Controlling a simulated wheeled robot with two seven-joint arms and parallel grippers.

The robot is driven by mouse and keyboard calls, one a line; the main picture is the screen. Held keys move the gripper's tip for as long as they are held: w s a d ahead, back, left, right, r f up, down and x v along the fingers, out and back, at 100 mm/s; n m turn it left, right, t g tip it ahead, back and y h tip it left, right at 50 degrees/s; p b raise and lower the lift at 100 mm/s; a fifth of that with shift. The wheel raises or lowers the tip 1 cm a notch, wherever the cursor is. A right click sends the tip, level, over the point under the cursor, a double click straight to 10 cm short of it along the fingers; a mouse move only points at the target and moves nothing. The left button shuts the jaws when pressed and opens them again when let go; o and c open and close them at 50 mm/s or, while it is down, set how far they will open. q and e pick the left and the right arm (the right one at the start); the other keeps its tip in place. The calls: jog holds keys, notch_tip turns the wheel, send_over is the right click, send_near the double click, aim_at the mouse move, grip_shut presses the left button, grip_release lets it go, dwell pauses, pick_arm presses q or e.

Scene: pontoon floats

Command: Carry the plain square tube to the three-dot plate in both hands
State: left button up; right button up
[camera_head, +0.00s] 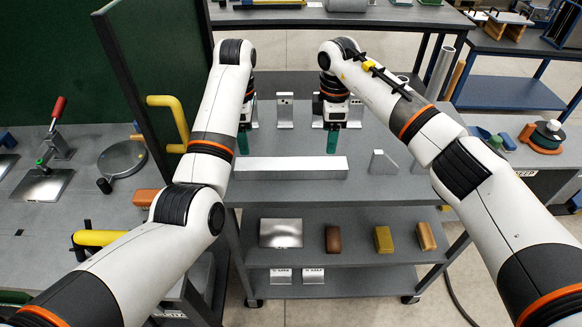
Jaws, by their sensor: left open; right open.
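A long silver square tube (290,168) lies crosswise near the front edge of the grey cart top (320,190). My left gripper (243,142) hangs open just behind the tube's left end, its green fingertips pointing down. My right gripper (332,140) hangs open just behind the tube's right end, also with green fingertips down. Neither gripper holds anything. Small upright metal plates stand behind, one of them (285,110) between the grippers; others are partly hidden by my arms. I cannot make out which plate bears three dots.
A wedge-shaped metal piece (382,162) stands right of the tube. A green panel with a yellow handle (172,118) rises at left.

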aim_at(250, 163)
pick_arm(q)
notch_tip(250, 163, down, 11)
jog(key=shift+w+f, duration=0.1)
jog(key=shift+f, duration=0.1)
pick_arm(e)
notch_tip(250, 163, down, 11)
jog(key=shift+w+f, duration=0.1)
jog(key=shift+f, duration=0.1)
pick_arm(q)
jog(key=shift+c, duration=0.2)
pick_arm(e)
jog(key=shift+c, duration=0.2)
pick_arm(q)
jog(key=shift+r, duration=0.1)
jog(key=c, duration=1.3)
pick_arm(e)
jog(key=c, duration=1.3)
